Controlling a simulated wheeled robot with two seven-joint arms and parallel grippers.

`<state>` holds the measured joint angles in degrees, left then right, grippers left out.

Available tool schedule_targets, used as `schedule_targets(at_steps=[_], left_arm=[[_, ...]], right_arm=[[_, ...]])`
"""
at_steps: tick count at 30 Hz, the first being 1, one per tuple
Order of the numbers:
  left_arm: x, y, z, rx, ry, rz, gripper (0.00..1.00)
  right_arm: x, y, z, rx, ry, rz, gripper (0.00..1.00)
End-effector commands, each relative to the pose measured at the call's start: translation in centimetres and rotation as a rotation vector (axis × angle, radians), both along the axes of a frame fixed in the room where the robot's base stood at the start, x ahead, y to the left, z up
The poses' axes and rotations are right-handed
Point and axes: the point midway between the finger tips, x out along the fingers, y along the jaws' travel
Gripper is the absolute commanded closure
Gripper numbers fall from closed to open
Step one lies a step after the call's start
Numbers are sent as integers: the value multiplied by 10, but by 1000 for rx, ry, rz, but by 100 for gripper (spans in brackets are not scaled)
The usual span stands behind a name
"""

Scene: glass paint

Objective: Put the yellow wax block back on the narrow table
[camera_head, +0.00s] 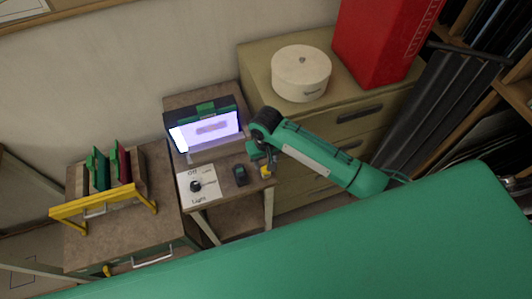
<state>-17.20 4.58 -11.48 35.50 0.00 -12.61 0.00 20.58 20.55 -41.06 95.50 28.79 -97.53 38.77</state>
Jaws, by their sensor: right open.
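The yellow wax block (266,171) is a small yellow patch at the right edge of the narrow table (235,212), just below my right gripper. My right gripper (261,157) is open, with its arm coming in from the right. The fingers are small and partly hidden by the wrist, and I cannot tell whether they touch the block. The block seems to rest on the tabletop, but contact is too small to be sure. My left gripper is not in view.
A lit screen (207,131), a light-switch panel (197,186) and a dark small device (240,175) crowd the narrow table. A cabinet (262,70) with a round white container (301,73) and a red box (380,40) stands right. A yellow rack (100,202) stands left.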

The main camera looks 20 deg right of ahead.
Motion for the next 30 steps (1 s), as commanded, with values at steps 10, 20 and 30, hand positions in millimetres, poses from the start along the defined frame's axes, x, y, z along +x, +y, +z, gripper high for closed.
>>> schedule_targets(at_steps=[10,20,30], left_arm=[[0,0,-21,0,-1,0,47],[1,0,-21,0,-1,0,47],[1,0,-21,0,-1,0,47]], right_arm=[[0,0,54,2,-2,1,53],[0,0,62,0,0,0,53],[-1,0,61,1,0,1,53]])
